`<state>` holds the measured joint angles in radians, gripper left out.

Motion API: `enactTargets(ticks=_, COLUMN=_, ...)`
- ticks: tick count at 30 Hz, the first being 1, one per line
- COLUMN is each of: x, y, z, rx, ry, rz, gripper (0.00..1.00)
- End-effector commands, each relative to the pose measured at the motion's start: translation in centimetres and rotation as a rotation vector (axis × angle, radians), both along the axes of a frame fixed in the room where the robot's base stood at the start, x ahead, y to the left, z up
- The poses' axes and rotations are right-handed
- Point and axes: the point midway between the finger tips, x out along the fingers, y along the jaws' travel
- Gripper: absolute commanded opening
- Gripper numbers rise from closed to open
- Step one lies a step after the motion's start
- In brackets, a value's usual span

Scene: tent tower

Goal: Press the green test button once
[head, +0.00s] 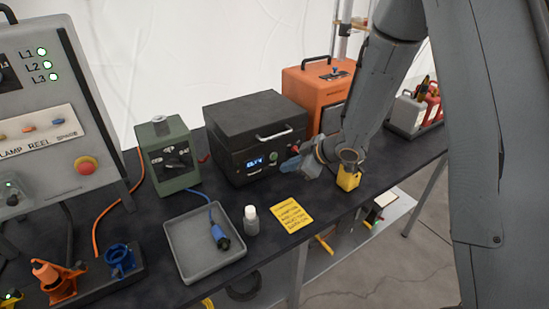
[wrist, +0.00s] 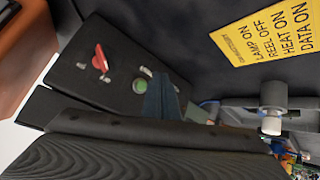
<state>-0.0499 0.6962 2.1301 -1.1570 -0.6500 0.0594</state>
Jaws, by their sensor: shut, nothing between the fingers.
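The black box (head: 243,135) stands on the dark table and has a blue lit display and a handle on its lid. Its green button (head: 273,156) is on the front panel; it also shows round and green in the wrist view (wrist: 139,84). My gripper (head: 289,166) is shut and empty in front of this panel, its blue-grey fingertips close to the button. In the wrist view the fingers (wrist: 162,98) appear just right of the button. I cannot tell whether they touch it.
A red switch (wrist: 101,59) sits on the same panel near the button. An orange case (head: 312,93) stands close behind my wrist. A yellow card (head: 291,214), a small bottle (head: 251,219) and a grey tray (head: 177,242) lie in front. A green box (head: 168,158) stands left.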

Motion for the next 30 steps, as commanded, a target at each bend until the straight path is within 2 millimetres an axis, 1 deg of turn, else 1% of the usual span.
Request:
enactTargets(ticks=4, x=-1.1, y=-0.8, z=0.1, rx=0.001, ry=0.001, rz=-0.001, gripper=0.00)
enactTargets(ticks=10, x=-2.0, y=-1.4, z=0.0, rx=0.000, ry=0.000, rz=0.000, gripper=0.00)
enactTargets(ticks=30, x=-2.0, y=-1.4, z=0.0, rx=0.000, ry=-0.001, rz=0.001, gripper=0.00)
